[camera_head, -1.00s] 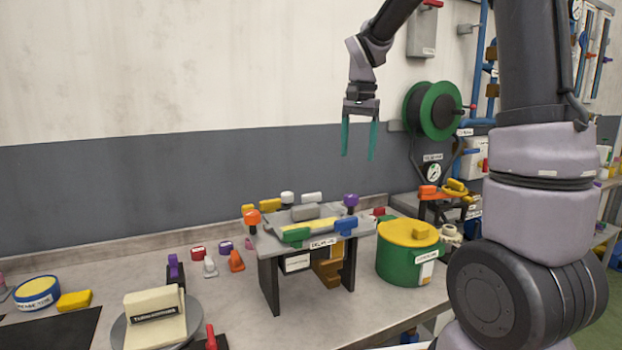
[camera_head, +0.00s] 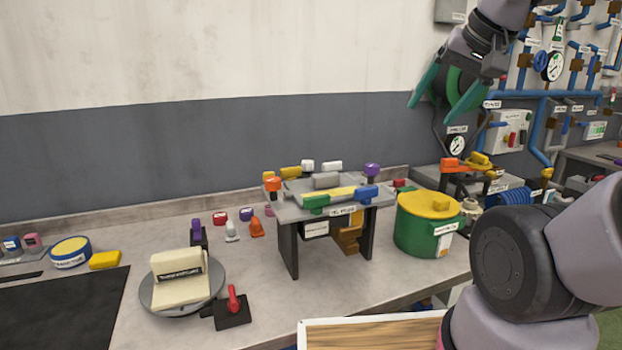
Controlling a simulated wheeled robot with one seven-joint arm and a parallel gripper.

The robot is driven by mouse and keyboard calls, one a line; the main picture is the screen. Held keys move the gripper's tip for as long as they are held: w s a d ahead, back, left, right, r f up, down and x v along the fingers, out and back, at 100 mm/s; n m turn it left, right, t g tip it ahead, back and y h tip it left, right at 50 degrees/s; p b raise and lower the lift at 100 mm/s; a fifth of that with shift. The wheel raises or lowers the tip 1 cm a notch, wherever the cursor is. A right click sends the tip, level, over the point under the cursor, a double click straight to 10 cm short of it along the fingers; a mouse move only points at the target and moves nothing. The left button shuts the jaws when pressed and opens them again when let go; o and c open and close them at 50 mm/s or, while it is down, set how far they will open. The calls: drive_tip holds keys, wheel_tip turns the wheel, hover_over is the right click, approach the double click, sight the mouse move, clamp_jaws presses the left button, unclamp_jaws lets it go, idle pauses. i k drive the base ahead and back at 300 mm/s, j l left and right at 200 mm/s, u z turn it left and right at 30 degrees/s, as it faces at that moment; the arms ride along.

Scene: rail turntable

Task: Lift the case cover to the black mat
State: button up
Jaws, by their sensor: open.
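A cream block-like piece with a dark label, which looks like the case cover (camera_head: 180,289), sits on a round grey turntable (camera_head: 216,288) at the left of the bench. Its label is too small to read surely. The black mat (camera_head: 62,312) lies flat at the front left, left of the turntable, and looks bare; the frame cuts it off. My gripper (camera_head: 431,111) is high at the upper right, with its teal fingers apart and empty. It is far from the cover and the mat.
A red-handled lever (camera_head: 233,302) stands just right of the turntable, and a purple-topped post (camera_head: 197,229) behind it. A raised grey stand (camera_head: 288,215) with coloured parts and a green drum (camera_head: 414,232) with a yellow lid are farther right. A yellow block (camera_head: 105,260) lies behind the mat.

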sight(341, 188)
drive_tip(key=k+j, duration=0.15)
drive_tip(key=j, duration=0.25)
drive_tip(key=k+j, duration=0.1)
drive_tip(key=j, duration=0.25)
drive_tip(key=k+j, duration=0.15)
drive_tip(key=j, duration=0.25)
drive_tip(key=k+j, duration=0.1)
drive_tip(key=j, duration=0.25)
drive_tip(key=k+j, duration=0.15)
drive_tip(key=j, duration=0.25)
drive_tip(key=i+z, duration=0.05)
